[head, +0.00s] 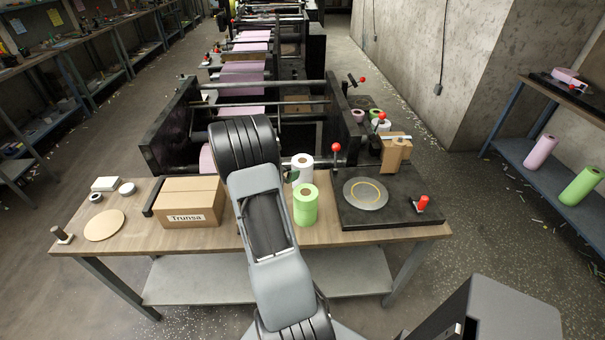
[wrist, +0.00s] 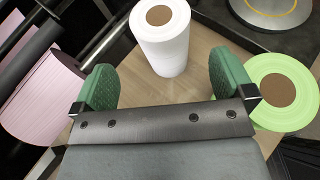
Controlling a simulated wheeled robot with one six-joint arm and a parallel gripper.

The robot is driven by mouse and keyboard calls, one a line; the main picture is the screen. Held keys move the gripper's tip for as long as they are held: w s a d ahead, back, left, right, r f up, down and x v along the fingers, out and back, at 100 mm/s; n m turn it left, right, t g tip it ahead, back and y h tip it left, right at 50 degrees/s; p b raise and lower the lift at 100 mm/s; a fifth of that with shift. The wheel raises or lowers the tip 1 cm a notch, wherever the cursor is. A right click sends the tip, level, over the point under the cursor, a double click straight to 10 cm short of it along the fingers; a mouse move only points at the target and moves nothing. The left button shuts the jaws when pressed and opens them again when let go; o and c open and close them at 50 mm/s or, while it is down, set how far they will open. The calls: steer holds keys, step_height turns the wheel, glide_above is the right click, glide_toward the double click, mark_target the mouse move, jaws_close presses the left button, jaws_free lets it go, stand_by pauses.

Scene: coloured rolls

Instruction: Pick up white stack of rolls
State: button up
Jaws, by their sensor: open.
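The white stack of rolls (head: 302,168) stands upright on the wooden table in the head view, just behind a green roll (head: 305,205) and right of my arm. In the wrist view the white stack (wrist: 162,38) stands ahead of my gripper (wrist: 165,85), between the lines of its two green fingers. The fingers are spread wide with nothing between them, and a gap of bare table lies before the stack. In the head view my arm hides most of the gripper.
The green roll (wrist: 275,92) stands close by my right finger. A pink roll (wrist: 42,98) lies by my left finger. A cardboard box (head: 190,202) stands on the table left of my arm. A black machine plate with a round disc (head: 366,194) lies right of the rolls.

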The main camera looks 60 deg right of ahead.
mark_target(296, 165)
steer(key=shift+p+x, duration=1.1)
steer(key=shift+x, duration=3.85)
steer(key=c, duration=1.3)
